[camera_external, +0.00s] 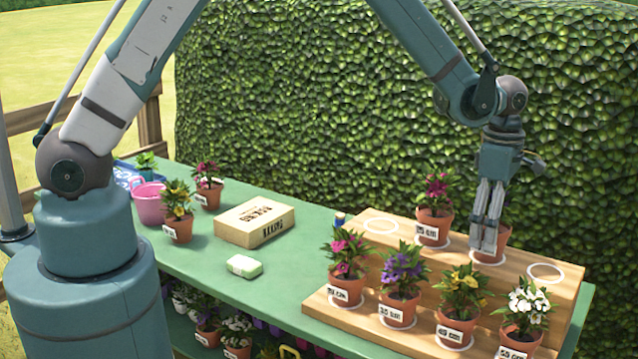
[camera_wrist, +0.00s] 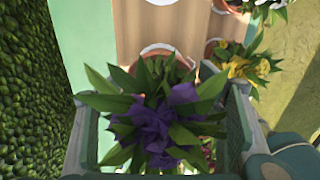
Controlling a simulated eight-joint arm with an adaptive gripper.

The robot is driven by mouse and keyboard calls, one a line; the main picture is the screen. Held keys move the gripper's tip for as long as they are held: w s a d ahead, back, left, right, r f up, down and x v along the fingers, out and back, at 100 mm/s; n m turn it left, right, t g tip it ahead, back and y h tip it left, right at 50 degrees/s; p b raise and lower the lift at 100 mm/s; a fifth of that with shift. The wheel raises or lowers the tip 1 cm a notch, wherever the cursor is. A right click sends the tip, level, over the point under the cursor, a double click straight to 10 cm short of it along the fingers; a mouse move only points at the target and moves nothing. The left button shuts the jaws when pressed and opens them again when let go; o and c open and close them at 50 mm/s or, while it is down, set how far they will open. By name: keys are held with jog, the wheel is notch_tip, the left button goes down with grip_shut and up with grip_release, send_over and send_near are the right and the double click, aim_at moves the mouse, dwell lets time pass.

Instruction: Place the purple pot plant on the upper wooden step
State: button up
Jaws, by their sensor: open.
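My gripper (camera_external: 488,217) is low over the upper wooden step (camera_external: 566,285), in front of a terracotta pot (camera_external: 503,240) standing on a white ring there. In the wrist view a plant with purple flowers (camera_wrist: 160,128) and green leaves lies between the two open fingers (camera_wrist: 163,135); its pot rim (camera_wrist: 150,66) shows behind the leaves. Finger contact with the pot cannot be made out. In the external view the fingers hide most of this plant. Another purple-flowered pot (camera_external: 402,272) stands on the lower step.
A red-flowered pot (camera_external: 435,208) stands left of my gripper on the upper step. Empty rings lie at its left (camera_external: 381,226) and right (camera_external: 545,272). Magenta (camera_external: 346,267), yellow (camera_external: 461,305) and white (camera_external: 525,315) plants line the lower step. A seed box (camera_external: 254,222) lies on the green table.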

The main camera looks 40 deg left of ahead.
notch_tip(320, 180, up, 12)
jog(key=shift+r, duration=0.1)
dwell(0.6)
dwell(0.7)
jog(key=s+a+r+m+t, duration=0.1)
jog(key=a+r+m, duration=0.3)
jog(key=a, duration=0.6)
jog(key=s+a+r+m+t+h, duration=0.1)
jog(key=s+a+r, duration=0.1)
jog(key=a+r, duration=0.65)
jog(key=s+a+r+m+t, duration=0.1)
jog(key=a+r+m, duration=0.25)
jog(key=a, duration=0.75)
jog(key=s+a+m+t, duration=0.2)
jog(key=s+a+m, duration=0.2)
jog(key=s+a, duration=0.5)
jog(key=s+a+m+t+y, duration=0.1)
jog(key=s+a+m+t, duration=0.1)
jog(key=s+a+m, duration=0.3)
jog(key=s+a, duration=0.4)
jog(key=a, duration=0.5)
jog(key=shift+s+a, duration=0.25)
jog(key=shift+s, duration=0.1)
